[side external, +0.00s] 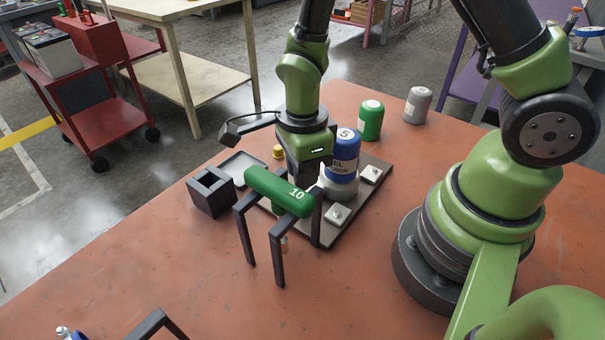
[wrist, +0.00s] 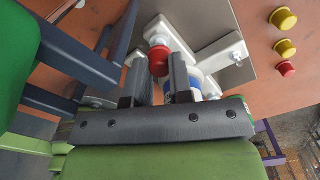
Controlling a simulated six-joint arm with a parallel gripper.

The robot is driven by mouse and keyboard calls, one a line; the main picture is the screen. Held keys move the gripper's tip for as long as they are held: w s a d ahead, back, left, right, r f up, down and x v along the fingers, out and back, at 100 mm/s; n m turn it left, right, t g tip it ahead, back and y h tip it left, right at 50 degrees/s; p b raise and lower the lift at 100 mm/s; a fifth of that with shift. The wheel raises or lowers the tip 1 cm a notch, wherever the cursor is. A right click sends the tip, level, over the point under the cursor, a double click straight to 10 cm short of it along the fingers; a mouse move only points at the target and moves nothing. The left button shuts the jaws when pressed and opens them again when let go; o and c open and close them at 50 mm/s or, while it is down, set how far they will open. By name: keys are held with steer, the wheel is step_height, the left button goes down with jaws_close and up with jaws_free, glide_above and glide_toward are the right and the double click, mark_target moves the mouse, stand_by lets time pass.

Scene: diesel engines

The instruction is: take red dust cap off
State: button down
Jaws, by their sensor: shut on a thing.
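The red dust cap (wrist: 158,58) sits at the end of a white fitting (wrist: 160,32) in the wrist view. My gripper (wrist: 156,68) has one finger on each side of the cap and is shut on it. The cap is in line with the fitting; whether it touches it or stands apart I cannot tell. In the side external view my gripper (side external: 306,172) points down beside the blue canister (side external: 344,152), behind the green cylinder marked 10. The cap and fingertips are hidden there.
The green cylinder (side external: 278,190) lies on a dark frame stand (side external: 278,262) close in front of my gripper. A dark open box (side external: 211,194) stands left. Loose yellow caps (wrist: 284,18) and another red cap (wrist: 286,68) show at right. Green (side external: 370,120) and grey (side external: 417,104) canisters stand behind.

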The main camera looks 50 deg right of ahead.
steer(key=shift+r, duration=1.95)
steer(key=shift+w, duration=0.1)
